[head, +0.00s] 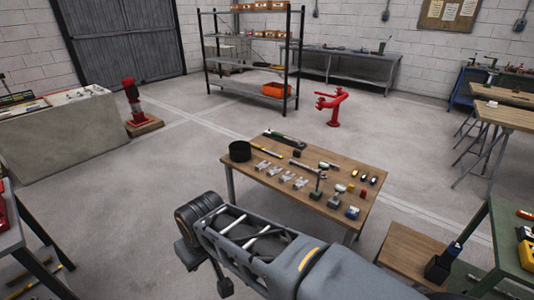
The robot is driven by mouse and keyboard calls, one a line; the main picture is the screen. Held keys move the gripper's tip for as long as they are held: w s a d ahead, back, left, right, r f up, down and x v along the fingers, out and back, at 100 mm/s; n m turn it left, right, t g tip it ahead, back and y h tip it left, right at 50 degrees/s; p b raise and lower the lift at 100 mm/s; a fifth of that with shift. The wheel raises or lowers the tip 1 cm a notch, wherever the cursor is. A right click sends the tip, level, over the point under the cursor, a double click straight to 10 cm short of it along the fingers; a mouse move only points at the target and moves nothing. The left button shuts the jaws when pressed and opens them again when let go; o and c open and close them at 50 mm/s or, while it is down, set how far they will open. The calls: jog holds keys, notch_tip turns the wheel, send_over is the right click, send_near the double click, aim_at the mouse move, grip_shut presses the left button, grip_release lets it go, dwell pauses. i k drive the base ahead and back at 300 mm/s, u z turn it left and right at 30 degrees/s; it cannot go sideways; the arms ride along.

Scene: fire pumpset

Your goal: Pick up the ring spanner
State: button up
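A wooden table (330,212) stands in the middle of the head view with many small tools and parts on it. Several small silver metal pieces (281,174) lie in rows on its left half. A long green and dark tool (285,139) lies near its far edge, and a thin yellow-handled tool (266,150) lies beside it. I cannot tell which item, if any, is the ring spanner; they are too small. My grey arm reaches in from the bottom right, in front of the table. The dark end of my arm (223,286) points down near the bottom; its fingers cannot be made out.
A black round container (240,151) stands at the table's left corner. A low wooden surface (412,252) and a green bench (508,240) are at right. Open floor lies beyond the table.

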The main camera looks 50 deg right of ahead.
aim_at(290, 161)
jog(key=z, duration=0.35)
jog(key=i, duration=1.35)
jog(key=z, duration=1.45)
jog(key=i, duration=0.95)
jog(key=z, duration=0.6)
